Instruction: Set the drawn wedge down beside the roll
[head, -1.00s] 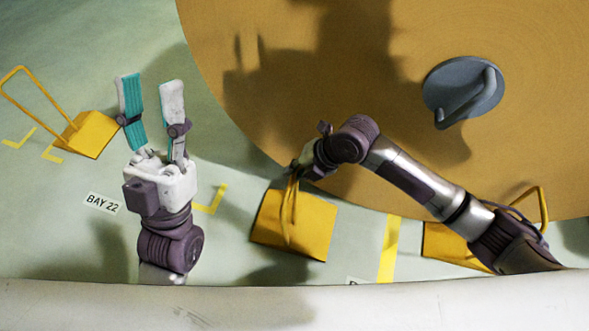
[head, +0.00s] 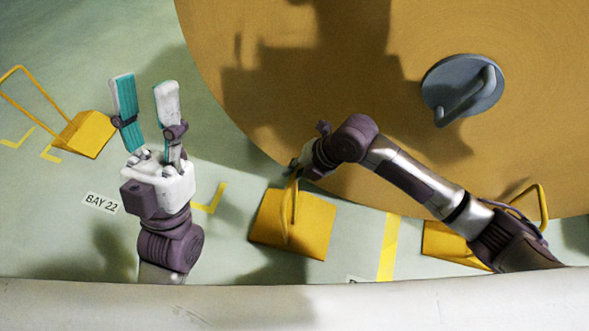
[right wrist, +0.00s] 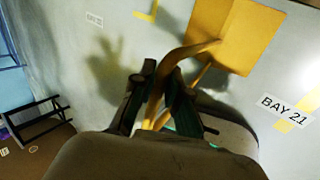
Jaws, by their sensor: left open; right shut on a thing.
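The big brown kraft roll (head: 300,110) fills the upper right of the head view. A yellow wedge (head: 312,228) with a bent rod handle is just below the roll's lower left edge. My right gripper (head: 297,166) is shut on that handle. In the right wrist view the handle (right wrist: 190,52) runs between the fingers (right wrist: 160,100) to the yellow wedge (right wrist: 228,35). I cannot tell whether the wedge touches the floor. My left gripper (head: 145,98) is open and empty, fingers up, left of the roll.
Another yellow wedge (head: 85,134) with a raised handle is at the far left. A third (head: 448,246) is partly hidden behind my right arm. A grey plug (head: 462,90) with a handle is on the roll's face. Yellow floor marks and a BAY 22 label (head: 102,203) lie on green floor.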

